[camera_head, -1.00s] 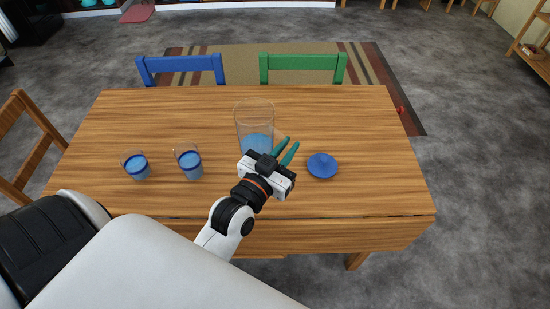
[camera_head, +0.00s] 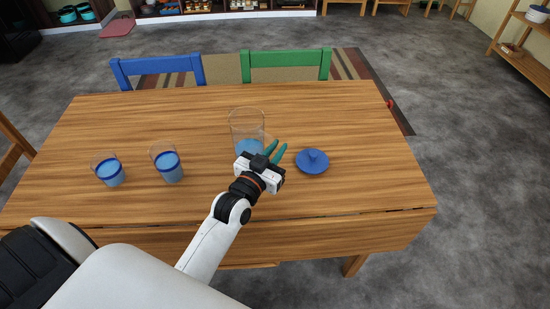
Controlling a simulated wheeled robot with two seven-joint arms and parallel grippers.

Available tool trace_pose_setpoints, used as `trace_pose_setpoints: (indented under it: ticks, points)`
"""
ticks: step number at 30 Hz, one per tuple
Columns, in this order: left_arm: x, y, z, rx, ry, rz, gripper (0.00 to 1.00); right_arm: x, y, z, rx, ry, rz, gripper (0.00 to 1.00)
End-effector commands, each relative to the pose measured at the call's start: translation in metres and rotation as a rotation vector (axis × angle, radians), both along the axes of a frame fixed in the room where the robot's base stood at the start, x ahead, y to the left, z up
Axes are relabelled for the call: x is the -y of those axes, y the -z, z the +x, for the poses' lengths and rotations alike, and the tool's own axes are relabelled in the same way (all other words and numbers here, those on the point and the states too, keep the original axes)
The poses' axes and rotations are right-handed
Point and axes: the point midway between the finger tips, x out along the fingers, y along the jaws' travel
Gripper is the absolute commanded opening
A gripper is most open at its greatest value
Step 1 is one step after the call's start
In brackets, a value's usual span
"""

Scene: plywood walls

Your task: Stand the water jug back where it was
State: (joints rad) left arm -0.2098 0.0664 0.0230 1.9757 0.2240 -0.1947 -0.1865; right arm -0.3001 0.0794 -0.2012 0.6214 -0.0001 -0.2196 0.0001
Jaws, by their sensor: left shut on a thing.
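The water jug (camera_head: 246,126) is clear glass with blue water low in it. It looks upright above the middle of the wooden table (camera_head: 350,130). My left gripper (camera_head: 274,151) is at the jug's right front side, its teal fingers shut on the jug. The gripper covers the jug's lower front, so I cannot tell whether its base touches the table. My right gripper is out of view.
Two glasses of blue water, one at the left (camera_head: 109,171) and one nearer the jug (camera_head: 167,165), stand on the table. A blue chair (camera_head: 157,70) and a green chair (camera_head: 286,66) stand behind. The table's right side is clear.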

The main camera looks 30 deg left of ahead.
Motion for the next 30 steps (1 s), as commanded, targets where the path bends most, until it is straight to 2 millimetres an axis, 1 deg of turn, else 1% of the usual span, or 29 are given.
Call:
trace_pose_setpoints:
  ticks: [1,5,17,18,20,21,22,30]
  points:
    - [0.0,0.01,0.0,-0.001,0.001,0.002,0.0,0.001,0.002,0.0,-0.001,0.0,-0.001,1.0]
    - [0.0,0.023,0.0,0.0,0.001,0.001,0.0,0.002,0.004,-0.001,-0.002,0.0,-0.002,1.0]
    - [0.0,0.028,0.0,0.002,0.0,0.001,0.0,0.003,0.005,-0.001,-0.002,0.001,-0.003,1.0]
    - [0.0,0.029,0.0,-0.001,0.0,0.0,0.19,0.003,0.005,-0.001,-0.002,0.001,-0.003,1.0]
    - [0.0,0.029,0.0,-0.001,0.0,-0.001,0.29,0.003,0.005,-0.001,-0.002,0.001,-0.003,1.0]
    - [0.0,0.029,0.0,-0.001,0.0,-0.001,0.35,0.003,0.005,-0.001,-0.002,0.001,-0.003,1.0]
    - [0.0,0.029,0.0,-0.001,0.0,-0.001,0.37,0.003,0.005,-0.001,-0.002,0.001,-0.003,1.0]
    - [0.0,0.027,0.0,-0.001,0.0,-0.001,0.37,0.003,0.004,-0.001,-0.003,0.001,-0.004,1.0]
